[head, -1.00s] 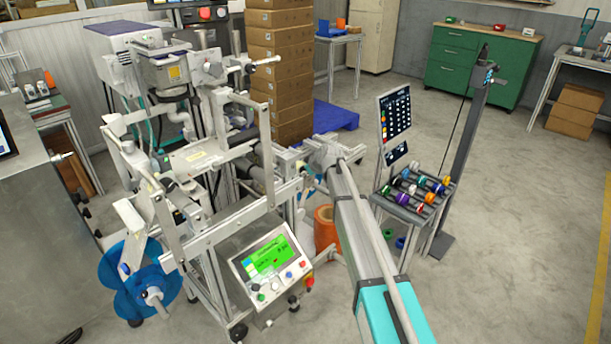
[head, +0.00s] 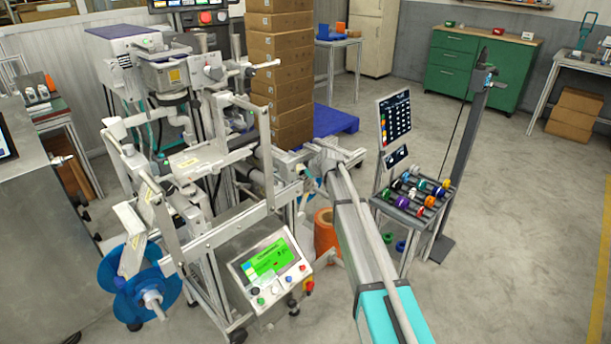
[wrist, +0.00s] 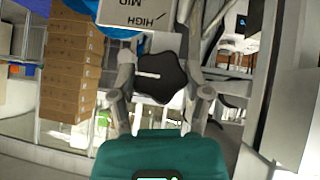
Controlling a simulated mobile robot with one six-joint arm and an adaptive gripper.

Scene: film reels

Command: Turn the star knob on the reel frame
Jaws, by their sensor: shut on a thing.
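The black star knob (wrist: 165,82) with a white line on its face fills the middle of the wrist view. A finger of my gripper (wrist: 159,76) stands on each side of it, and the gripper is shut on the knob. A white plate (wrist: 140,14) with the words "MID" and "HIGH", upside down, is just above the knob. In the head view my arm reaches from the lower right to the right side of the reel frame (head: 215,236). The knob and fingertips cannot be made out there.
A control panel (head: 268,262) with a green screen sits low on the frame, left of my arm. An orange roll (head: 326,236) stands on the floor beside it. A rack of coloured reels (head: 400,208) is close on the right. Open floor (head: 510,260) lies further right.

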